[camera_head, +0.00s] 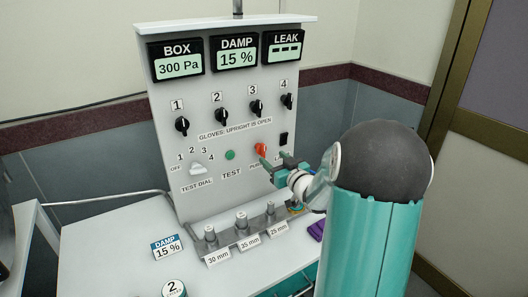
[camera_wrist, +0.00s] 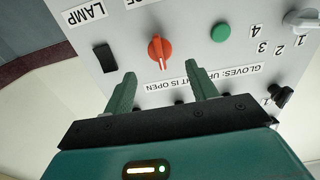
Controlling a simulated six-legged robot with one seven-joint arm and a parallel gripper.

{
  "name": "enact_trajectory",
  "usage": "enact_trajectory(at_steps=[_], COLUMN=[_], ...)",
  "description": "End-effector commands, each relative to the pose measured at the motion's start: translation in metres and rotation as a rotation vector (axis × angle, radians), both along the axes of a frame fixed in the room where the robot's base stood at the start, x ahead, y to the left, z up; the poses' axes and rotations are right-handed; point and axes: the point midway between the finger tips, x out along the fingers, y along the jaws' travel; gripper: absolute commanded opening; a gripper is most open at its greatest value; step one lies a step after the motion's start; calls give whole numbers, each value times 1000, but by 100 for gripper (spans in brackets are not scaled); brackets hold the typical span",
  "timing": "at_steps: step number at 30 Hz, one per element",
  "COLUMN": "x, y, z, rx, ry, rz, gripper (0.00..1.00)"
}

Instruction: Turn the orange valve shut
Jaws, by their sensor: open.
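The orange valve (camera_head: 261,150) is a small knob on the grey upright panel (camera_head: 215,95), low on its right side. In the wrist view the orange valve (camera_wrist: 161,52) sits beyond my fingertips, roughly centred between them, with its pointer toward the gripper side of the picture. My gripper (camera_head: 284,169) is open just in front of the panel, right of and below the valve in the head view. In the wrist view my gripper (camera_wrist: 161,82) shows two green fingers spread apart with nothing between them. The fingers appear apart from the valve.
The panel has black glove knobs (camera_head: 217,117), a green test button (camera_head: 230,155), a white test dial (camera_head: 197,168) and a black lamp switch (camera_head: 283,139). Small cylinders stand in a rack (camera_head: 240,237) below. A DAMP card (camera_head: 167,247) lies on the white table (camera_head: 105,250).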

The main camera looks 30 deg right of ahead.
Motion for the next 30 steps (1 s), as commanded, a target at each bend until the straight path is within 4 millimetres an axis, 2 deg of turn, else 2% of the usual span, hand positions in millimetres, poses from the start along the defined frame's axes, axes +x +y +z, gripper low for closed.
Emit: enact_trajectory(at_steps=[3, 9, 14, 20, 21, 27, 30], x=[25, 55, 64, 65, 65, 64, 64], y=[0, -1, -1, -2, -1, -2, -2], z=[0, 0, 0, 0, 0, 0, 0], rx=[2, 1, 0, 0, 0, 0, 0], ry=[-1, 0, 0, 0, 0, 0, 0], rz=[3, 3, 3, 2, 2, 2, 2], gripper=[57, 57, 57, 57, 55, 16, 14])
